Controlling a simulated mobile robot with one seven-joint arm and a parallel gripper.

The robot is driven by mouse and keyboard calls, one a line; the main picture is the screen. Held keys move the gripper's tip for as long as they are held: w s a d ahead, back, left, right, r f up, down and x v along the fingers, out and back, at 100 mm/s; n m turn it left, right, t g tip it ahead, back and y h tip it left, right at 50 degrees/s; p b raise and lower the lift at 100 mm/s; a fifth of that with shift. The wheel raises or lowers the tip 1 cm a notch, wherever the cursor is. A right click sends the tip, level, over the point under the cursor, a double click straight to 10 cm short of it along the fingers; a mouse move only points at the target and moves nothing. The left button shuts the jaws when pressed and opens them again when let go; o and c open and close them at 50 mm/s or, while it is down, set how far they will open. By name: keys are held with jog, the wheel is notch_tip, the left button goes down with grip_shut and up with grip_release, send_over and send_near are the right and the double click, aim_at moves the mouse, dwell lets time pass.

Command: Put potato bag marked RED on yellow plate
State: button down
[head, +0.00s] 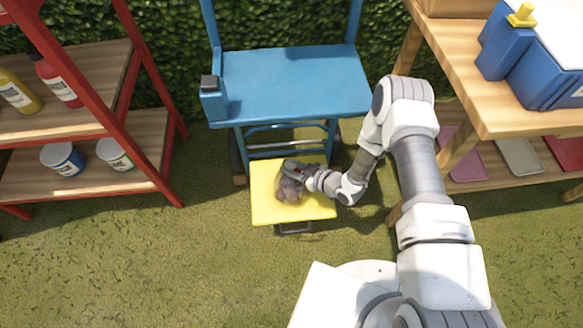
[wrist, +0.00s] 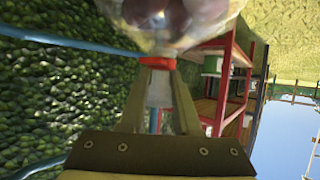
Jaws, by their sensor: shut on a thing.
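My gripper (head: 297,172) is low over the yellow plate (head: 263,207), which is the lower platform of the blue cart. In the wrist view my gripper (wrist: 159,66) is shut on the neck of the potato bag (wrist: 180,22), at a red band. In the head view the potato bag (head: 289,190) is a brownish bundle over the left middle of the plate. I cannot tell whether it rests on the plate or hangs just above it. Any label reading RED is not legible.
A red-framed shelf (head: 150,90) stands at left with bottles and cans. A wooden table (head: 500,95) at right holds a blue container (head: 540,60). Grass in front is clear.

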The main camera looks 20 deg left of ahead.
jog(key=shift+f, duration=0.1)
jog(key=c, duration=0.6)
grip_release()
jog(key=shift+r, duration=0.2)
jog(key=p+v, duration=0.4)
jog(key=v, duration=0.8)
jog(key=shift+p, duration=0.3)
